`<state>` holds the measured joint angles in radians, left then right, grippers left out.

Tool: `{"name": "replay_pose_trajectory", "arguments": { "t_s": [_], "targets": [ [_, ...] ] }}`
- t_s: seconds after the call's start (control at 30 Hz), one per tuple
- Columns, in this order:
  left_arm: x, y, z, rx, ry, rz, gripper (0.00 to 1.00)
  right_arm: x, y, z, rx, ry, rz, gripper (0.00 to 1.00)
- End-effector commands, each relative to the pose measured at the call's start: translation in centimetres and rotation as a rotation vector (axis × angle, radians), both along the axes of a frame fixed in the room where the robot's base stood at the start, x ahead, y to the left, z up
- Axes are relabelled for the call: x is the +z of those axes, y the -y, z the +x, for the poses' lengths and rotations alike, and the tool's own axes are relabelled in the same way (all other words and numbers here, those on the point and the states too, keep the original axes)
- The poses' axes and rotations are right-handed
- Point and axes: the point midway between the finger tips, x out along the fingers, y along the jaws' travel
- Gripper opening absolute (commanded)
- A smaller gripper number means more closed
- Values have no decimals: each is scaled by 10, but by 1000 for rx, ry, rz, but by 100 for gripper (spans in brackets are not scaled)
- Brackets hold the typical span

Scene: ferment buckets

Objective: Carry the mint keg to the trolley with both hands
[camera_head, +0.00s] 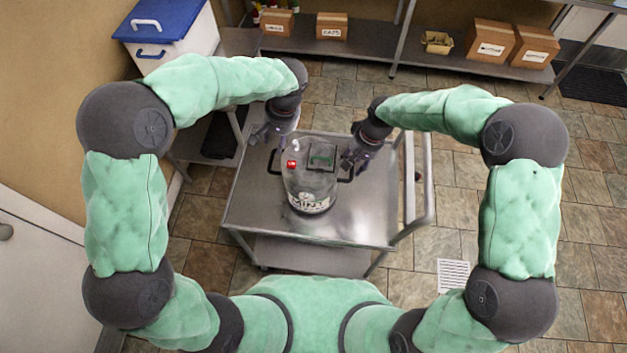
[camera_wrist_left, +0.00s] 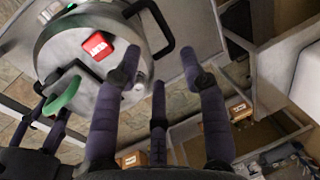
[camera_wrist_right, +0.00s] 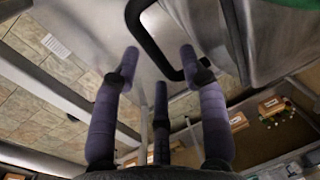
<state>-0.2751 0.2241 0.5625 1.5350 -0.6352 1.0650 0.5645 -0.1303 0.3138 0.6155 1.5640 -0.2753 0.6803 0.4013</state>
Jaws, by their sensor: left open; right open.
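The keg (camera_head: 310,184) is a grey metal vessel with a red cap, a mint-green lid clamp, a printed label and black side handles. It stands upright on the top of the steel trolley (camera_head: 254,205). My left gripper (camera_head: 268,134) is open and empty, just behind and left of the keg's left handle; in the left wrist view that handle (camera_wrist_left: 166,38) lies just beyond the fingertips. My right gripper (camera_head: 352,160) is open at the right handle; in the right wrist view that handle (camera_wrist_right: 150,48) shows between the spread fingers. Contact there cannot be told.
A white bin with a blue lid (camera_head: 160,22) stands at the back left. A low metal shelf (camera_head: 370,40) at the back holds cardboard boxes (camera_head: 490,40). The trolley's push rail (camera_head: 428,180) is on its right. Tiled floor is clear to the right.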

Motion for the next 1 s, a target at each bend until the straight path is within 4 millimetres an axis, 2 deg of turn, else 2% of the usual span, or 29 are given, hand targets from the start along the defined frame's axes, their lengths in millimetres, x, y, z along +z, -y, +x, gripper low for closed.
{"name": "replay_pose_trajectory", "arguments": {
  "t_s": [0.17, 0.6, 0.8, 1.0],
  "targets": [
    [2, 0, 0, 0, 0, 0, 42, 18, 3, 1, -1, 5, 1, 43],
    [1, 0, 0, 0, 1, 0, 42, 97, 17, 0, 0, 4, 1, 43],
    [1, 0, 0, 0, 1, 0, 42, 115, 20, -1, 0, 1, 0, 43],
    [1, 0, 0, 0, 1, 0, 42, 118, 21, -1, 0, 1, 0, 43]
  ]
}}
